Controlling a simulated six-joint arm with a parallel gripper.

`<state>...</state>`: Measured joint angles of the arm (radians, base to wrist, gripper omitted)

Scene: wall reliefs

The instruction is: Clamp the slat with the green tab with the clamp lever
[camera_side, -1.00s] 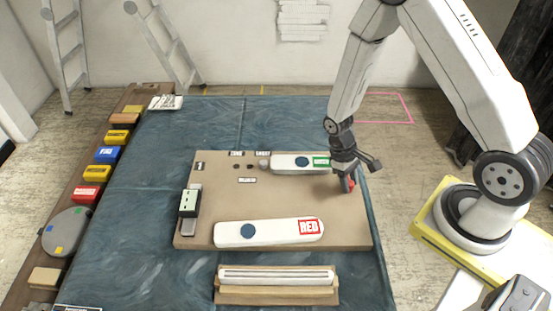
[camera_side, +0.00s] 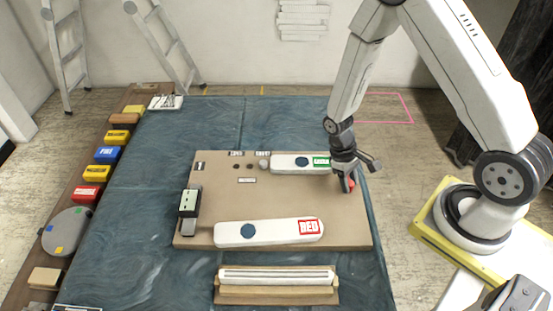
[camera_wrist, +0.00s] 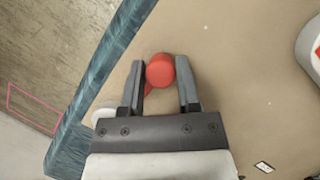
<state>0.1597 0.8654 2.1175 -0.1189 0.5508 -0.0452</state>
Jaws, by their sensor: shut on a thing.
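The slat with the green tab (camera_side: 290,162) is white with a blue dot and a green label, lying at the back of the brown board (camera_side: 275,204). My gripper (camera_side: 347,184) is low over the board's right side, near that slat's right end. In the wrist view my gripper (camera_wrist: 161,85) has its two fingers on either side of a red round knob (camera_wrist: 161,70), which I take as the clamp lever's end. It is shut on this knob. A bit of red shows beside the fingers in the side view. The rest of the lever is mostly hidden.
A white slat with a red label (camera_side: 268,232) lies at the board's front. A black and pale-green device (camera_side: 189,203) stands at the board's left. A wooden holder with a white bar (camera_side: 277,284) lies in front. The board's middle is clear.

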